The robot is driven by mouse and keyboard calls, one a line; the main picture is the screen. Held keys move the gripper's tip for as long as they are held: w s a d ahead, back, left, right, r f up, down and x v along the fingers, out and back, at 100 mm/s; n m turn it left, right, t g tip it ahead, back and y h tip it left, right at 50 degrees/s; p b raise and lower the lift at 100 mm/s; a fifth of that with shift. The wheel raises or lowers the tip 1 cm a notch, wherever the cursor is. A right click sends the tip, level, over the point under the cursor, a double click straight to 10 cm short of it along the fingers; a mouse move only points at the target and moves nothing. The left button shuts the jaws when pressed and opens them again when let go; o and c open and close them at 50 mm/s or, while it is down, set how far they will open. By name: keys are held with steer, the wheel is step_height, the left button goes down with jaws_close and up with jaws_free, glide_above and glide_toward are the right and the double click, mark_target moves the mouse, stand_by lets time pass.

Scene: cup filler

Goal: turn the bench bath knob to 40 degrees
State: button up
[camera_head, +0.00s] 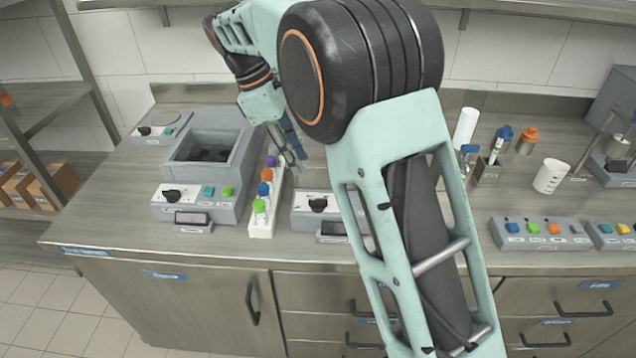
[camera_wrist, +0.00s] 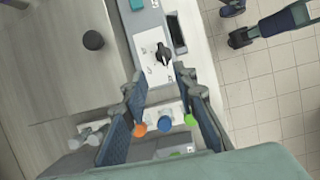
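A grey bath unit with an open, dark-bottomed basin (camera_head: 207,147) stands on the left of the bench. Its front panel carries a dark knob (camera_head: 172,196) on a white dial, beside teal and green buttons; the dial marks are too small to read. A second grey box, partly hidden behind my arm, has a similar knob (camera_head: 318,204), which also shows in the wrist view (camera_wrist: 162,52) on a white panel. My gripper (camera_head: 297,155) is open and empty above the bench, right of the bath. Its fingers stand apart in the wrist view (camera_wrist: 158,82), touching neither knob.
A white rack (camera_head: 262,228) of tubes with coloured caps stands between the two boxes, close to my gripper. A small device (camera_head: 160,130) sits behind the bath at left. A white cup (camera_head: 551,176) and button boxes (camera_head: 540,232) are at right. A small display (camera_head: 192,219) stands before the bath.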

mark_target(318, 199)
steer(key=b+x, duration=0.1)
steer(key=x, duration=1)
steer(key=shift+s+f, duration=0.2)
steer(key=shift+f, duration=0.05)
jaws_close()
